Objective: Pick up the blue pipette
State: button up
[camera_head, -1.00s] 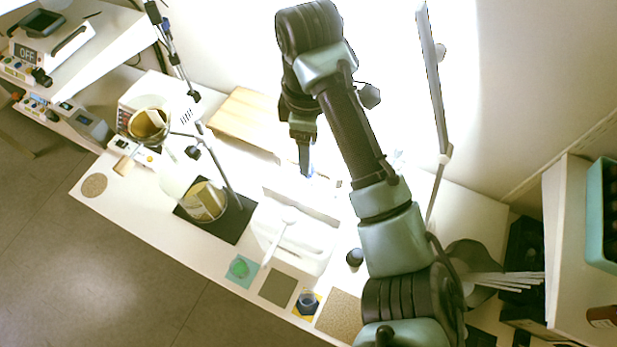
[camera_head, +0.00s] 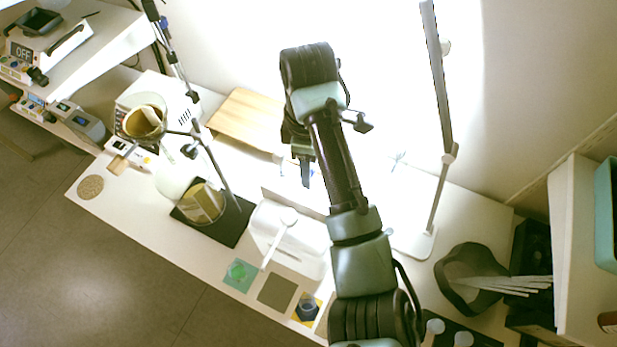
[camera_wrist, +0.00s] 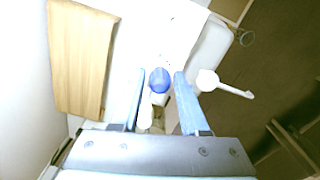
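The blue pipette shows in the wrist view as a rounded blue end (camera_wrist: 160,80), with a pale part running down the picture from it. It lies between the two blue fingers of my gripper (camera_wrist: 160,73). A gap shows on each side of it, so the fingers are open and not closed on it. In the head view my gripper (camera_head: 305,172) points down over the white bench, behind the white box. The pipette cannot be made out clearly there, as the gripper and bright light hide it.
A wooden board (camera_head: 245,118) lies left of my gripper. A clear white box (camera_head: 287,245) with a white-handled tool (camera_head: 278,238) stands in front. A stand with a beaker (camera_head: 204,203) is to the left, and a lamp-like pole (camera_head: 440,100) rises on the right.

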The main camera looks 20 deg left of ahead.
jog(key=c, duration=0.4)
notch_tip(320, 180, up, 10)
jog(key=p, duration=0.3)
dwell(0.3)
